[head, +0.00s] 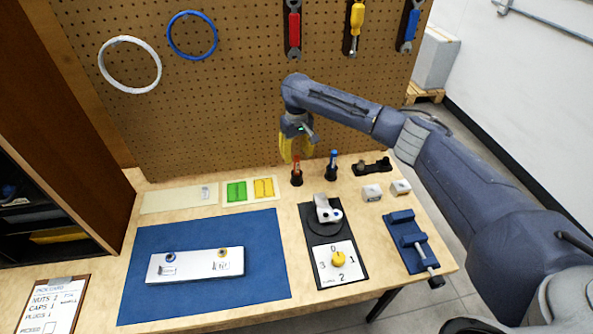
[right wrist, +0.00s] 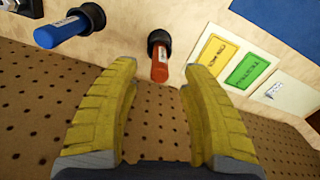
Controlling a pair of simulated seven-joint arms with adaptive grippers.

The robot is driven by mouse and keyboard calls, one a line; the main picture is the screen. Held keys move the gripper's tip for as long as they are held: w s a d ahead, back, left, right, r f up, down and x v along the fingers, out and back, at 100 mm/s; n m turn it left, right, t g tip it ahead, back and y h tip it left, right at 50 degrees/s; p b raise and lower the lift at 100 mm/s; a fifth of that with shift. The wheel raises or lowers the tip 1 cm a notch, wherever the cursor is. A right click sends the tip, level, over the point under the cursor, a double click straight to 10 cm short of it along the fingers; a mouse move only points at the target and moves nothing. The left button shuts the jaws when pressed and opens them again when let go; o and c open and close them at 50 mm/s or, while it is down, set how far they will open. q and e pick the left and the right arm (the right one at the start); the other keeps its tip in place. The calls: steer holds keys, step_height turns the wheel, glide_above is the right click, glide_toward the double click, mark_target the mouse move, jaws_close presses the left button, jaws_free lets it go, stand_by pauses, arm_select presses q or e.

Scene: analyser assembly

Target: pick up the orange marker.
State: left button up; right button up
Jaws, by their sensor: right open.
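The orange marker (head: 296,163) stands upright in a small black holder (head: 297,179) at the back of the table. In the right wrist view the orange marker (right wrist: 160,64) lies beyond the gap between my fingertips, with its black holder (right wrist: 159,40) behind it. My right gripper (head: 298,160) has yellow fingers and reaches down over the marker from above. My left gripper is not in view.
A blue marker (head: 333,158) stands in its own holder just right of the orange one. Green (head: 236,191) and yellow (head: 263,187) pieces lie to the left. The pegboard (head: 220,110) rises close behind. A blue mat (head: 205,290) covers the table's front.

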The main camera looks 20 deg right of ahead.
mark_target(297, 167)
steer(key=shift+f, duration=3.4)
jaws_close()
